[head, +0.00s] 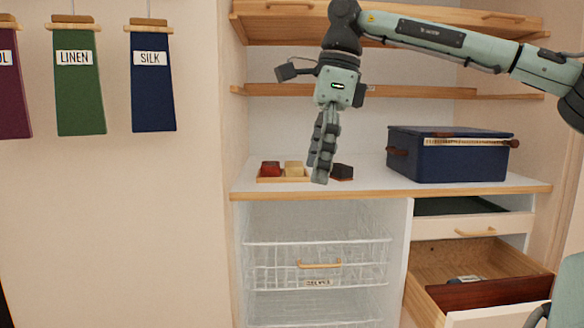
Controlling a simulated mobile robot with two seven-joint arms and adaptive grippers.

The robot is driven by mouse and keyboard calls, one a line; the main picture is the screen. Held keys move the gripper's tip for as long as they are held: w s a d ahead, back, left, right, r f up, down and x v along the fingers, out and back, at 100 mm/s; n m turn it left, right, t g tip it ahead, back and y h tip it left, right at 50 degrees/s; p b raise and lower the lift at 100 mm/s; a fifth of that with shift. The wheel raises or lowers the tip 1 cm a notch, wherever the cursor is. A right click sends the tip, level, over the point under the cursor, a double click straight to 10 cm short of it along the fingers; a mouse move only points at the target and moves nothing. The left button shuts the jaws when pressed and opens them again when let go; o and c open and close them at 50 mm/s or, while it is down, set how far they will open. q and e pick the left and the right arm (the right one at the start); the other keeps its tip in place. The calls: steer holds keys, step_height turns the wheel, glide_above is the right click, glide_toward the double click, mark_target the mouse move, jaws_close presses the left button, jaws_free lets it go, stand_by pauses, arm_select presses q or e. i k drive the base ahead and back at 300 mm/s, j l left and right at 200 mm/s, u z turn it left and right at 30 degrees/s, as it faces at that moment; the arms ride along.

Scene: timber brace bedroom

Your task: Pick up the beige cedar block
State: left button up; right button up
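The beige cedar block (294,168) sits on a small wooden tray (283,180) on the white shelf top, right of a dark red block (270,168). My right gripper (317,174) points down just to the right of the beige block in the picture. Its fingers overlap from this angle, so their opening cannot be judged. Nothing is seen held in it. A dark block (343,170) shows just right of the fingers, partly behind them. My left gripper is not in view.
A navy box (447,154) stands on the right of the shelf top (380,188). A wooden shelf (410,92) runs above. Below are a wire basket (318,262) and an open wooden drawer (470,265). Fabric samples (80,85) hang at left.

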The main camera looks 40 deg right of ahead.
mark_target(292, 168)
steer(key=i+l, duration=0.5)
steer(key=l, duration=0.15)
steer(key=i+l, duration=0.45)
steer(key=l, duration=0.2)
